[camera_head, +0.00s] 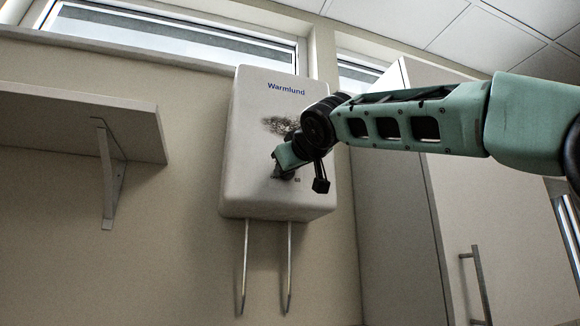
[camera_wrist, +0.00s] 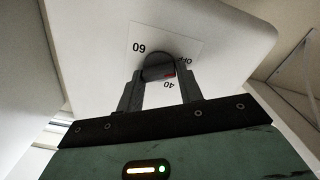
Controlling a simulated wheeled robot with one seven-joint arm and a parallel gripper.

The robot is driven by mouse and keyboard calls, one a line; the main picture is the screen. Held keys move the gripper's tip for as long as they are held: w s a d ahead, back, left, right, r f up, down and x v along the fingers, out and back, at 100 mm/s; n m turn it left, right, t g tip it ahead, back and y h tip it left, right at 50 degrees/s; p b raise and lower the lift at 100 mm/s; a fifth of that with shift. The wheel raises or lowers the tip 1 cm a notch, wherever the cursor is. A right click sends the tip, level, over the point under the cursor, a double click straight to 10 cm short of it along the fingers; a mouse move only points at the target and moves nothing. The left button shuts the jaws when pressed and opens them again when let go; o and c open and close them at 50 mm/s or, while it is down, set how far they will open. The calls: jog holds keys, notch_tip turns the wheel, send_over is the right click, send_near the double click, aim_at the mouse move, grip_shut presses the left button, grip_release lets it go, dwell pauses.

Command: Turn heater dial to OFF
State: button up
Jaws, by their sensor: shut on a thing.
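The white wall heater (camera_head: 255,190), marked Warmlund, hangs in the middle of the head view. In the wrist view its underside or lower face (camera_wrist: 225,40) carries a dark round dial (camera_wrist: 158,59) on a white label. The label reads 60, OFF and 40, seen upside down. A small red mark on the dial's right side lies between OFF and 40. My gripper (camera_wrist: 155,76) is shut on the dial, one finger on each side. In the head view my gripper (camera_head: 284,174) is at the heater's lower front, and the dial is hidden there.
A wall shelf (camera_head: 75,120) is at the left. A tall cabinet (camera_head: 465,215) with a bar handle stands close at the right, behind my arm.

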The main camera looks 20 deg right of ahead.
jog(key=shift+n, duration=0.3)
jog(key=o, duration=1)
jog(key=shift+c, duration=0.2)
jog(key=s+b, duration=0.6)
jog(key=s, duration=1.1)
jog(key=shift+s+b, duration=0.2)
jog(key=shift+b, duration=0.15)
